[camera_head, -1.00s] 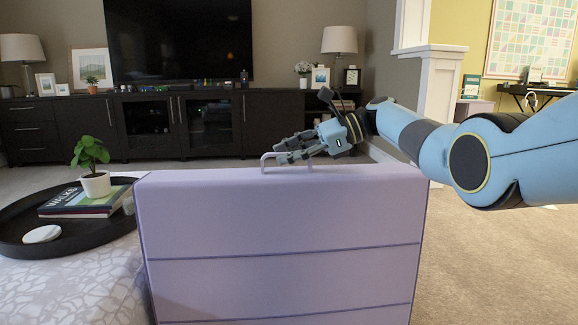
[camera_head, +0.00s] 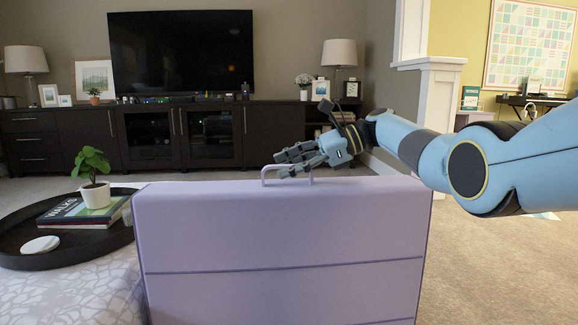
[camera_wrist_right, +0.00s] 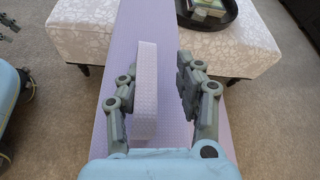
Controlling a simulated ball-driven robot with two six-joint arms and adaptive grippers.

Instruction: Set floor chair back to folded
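The lavender floor chair back (camera_head: 280,225) stands upright in front of me, with seams across its face. A lavender loop handle (camera_head: 268,171) is on its top edge. My right gripper (camera_head: 292,165) is at this handle. In the right wrist view the handle (camera_wrist_right: 146,95) stands between the two fingers of the right gripper (camera_wrist_right: 157,72). The left finger is close beside the handle, and a clear gap separates the right finger from it. The left gripper is not in the head view; dark parts at the wrist view's upper left corner may belong to it.
A patterned ottoman (camera_head: 75,298) stands at the left with a round black tray (camera_head: 105,248) holding books and a potted plant. A black media cabinet (camera_head: 80,140) with a television is behind. Open carpet (camera_head: 500,260) lies at the right.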

